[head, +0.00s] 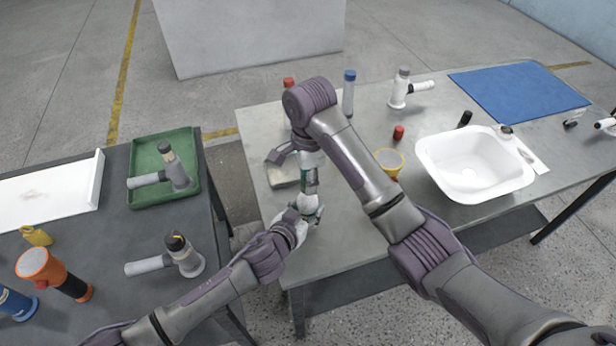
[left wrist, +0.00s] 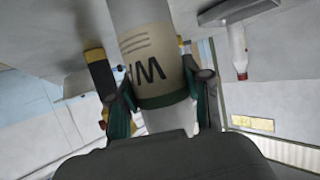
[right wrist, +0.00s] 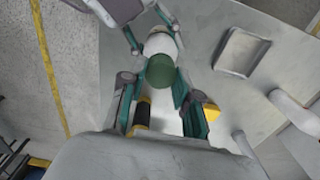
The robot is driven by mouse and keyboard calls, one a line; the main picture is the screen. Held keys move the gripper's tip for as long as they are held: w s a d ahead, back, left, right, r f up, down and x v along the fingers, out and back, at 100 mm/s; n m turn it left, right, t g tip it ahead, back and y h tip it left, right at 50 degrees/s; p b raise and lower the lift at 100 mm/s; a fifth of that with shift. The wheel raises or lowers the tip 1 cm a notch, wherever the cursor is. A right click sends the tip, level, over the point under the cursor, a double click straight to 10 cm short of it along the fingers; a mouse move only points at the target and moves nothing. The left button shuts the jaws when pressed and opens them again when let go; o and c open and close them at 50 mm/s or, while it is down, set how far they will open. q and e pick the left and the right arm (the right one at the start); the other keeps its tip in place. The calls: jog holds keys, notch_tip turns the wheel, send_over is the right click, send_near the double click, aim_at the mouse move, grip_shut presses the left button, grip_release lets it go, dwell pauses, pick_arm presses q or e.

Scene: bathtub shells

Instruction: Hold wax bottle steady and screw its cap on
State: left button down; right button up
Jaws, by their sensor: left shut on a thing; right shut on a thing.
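My left gripper (left wrist: 165,100) is shut on the wax bottle (left wrist: 150,70), a pale cylinder with a beige, dark-lettered label. My right gripper (right wrist: 158,88) is shut on a round green cap (right wrist: 160,72), directly over the bottle's white shoulder (right wrist: 160,44). Cap and bottle look in line; whether the cap is seated cannot be told. In the head view my right gripper (head: 311,182) is above my left gripper (head: 308,212) at the grey table's left edge. The grippers largely hide the bottle there.
The grey table (head: 440,110) holds a metal tray (head: 283,176) beside the grippers, a yellow cup (head: 388,160), a white basin (head: 475,165) and a blue-capped bottle (head: 349,92). A dark table (head: 110,235) stands left across a gap, with a green tray (head: 150,193).

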jog(key=shift+m, duration=0.5)
jog(key=o, duration=0.8)
jog(key=shift+w+r, duration=0.1)
jog(key=shift+r, duration=0.35)
notch_tip(320, 180, up, 11)
jog(key=shift+r, duration=0.1)
pick_arm(q)
jog(key=shift+c, duration=2.1)
grip_release()
